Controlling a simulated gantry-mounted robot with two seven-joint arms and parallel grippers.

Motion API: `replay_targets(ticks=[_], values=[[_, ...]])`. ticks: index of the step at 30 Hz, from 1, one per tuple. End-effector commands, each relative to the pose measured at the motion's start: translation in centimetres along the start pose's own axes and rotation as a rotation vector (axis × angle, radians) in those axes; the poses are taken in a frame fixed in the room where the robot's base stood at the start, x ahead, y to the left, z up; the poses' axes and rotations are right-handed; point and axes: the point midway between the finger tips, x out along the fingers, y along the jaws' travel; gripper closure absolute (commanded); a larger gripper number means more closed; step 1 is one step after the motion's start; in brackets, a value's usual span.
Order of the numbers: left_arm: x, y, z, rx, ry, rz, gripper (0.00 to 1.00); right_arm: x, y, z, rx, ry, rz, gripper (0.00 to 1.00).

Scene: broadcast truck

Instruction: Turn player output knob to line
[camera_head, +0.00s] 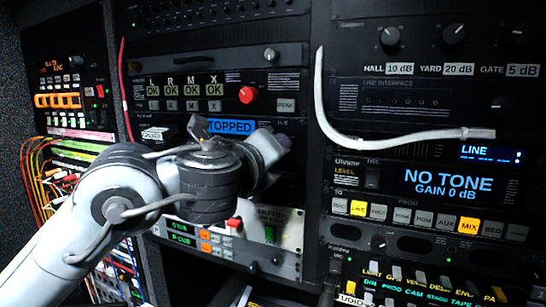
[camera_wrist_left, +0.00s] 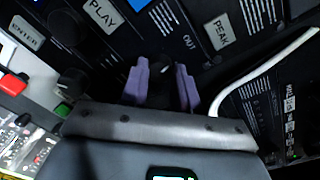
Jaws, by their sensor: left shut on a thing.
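My left gripper (camera_head: 268,148) reaches the front of the player unit, whose blue display (camera_head: 232,126) reads "STOPPED" with its left edge covered by my arm. In the left wrist view the purple fingers of the left gripper (camera_wrist_left: 162,85) are closed on both sides of a black knob (camera_wrist_left: 166,80). A small pale mark shows on the knob. The label "OUT" (camera_wrist_left: 189,42) is printed near it. In the head view the knob is hidden behind my gripper. My right gripper is in neither view.
A white cable (camera_head: 330,125) hangs to the right of my gripper and also curves through the wrist view (camera_wrist_left: 255,72). The level unit's screen (camera_head: 436,184) reads "NO TONE GAIN 0 dB". A small screen (camera_head: 489,153) reads "LINE".

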Motion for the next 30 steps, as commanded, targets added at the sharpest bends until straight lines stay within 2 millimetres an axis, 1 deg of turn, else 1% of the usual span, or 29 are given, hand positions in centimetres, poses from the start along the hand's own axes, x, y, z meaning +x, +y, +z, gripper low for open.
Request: replay_targets(ticks=[1,3,18,24,30], values=[[0.0,0.1,-0.1,0.045,-0.003,-0.001,1.00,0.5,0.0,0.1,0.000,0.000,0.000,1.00],[-0.1,0.1,-0.1,0.111,-0.005,-0.001,1.00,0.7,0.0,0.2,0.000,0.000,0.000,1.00],[-0.1,0.0,-0.1,0.582,-0.017,0.003,1.00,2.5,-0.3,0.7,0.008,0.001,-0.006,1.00],[-0.1,-0.1,-0.1,0.742,-0.022,0.003,1.00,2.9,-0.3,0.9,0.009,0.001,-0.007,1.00],[0.0,0.0,-0.1,0.860,-0.025,0.005,1.00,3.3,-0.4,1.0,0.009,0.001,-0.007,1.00]])
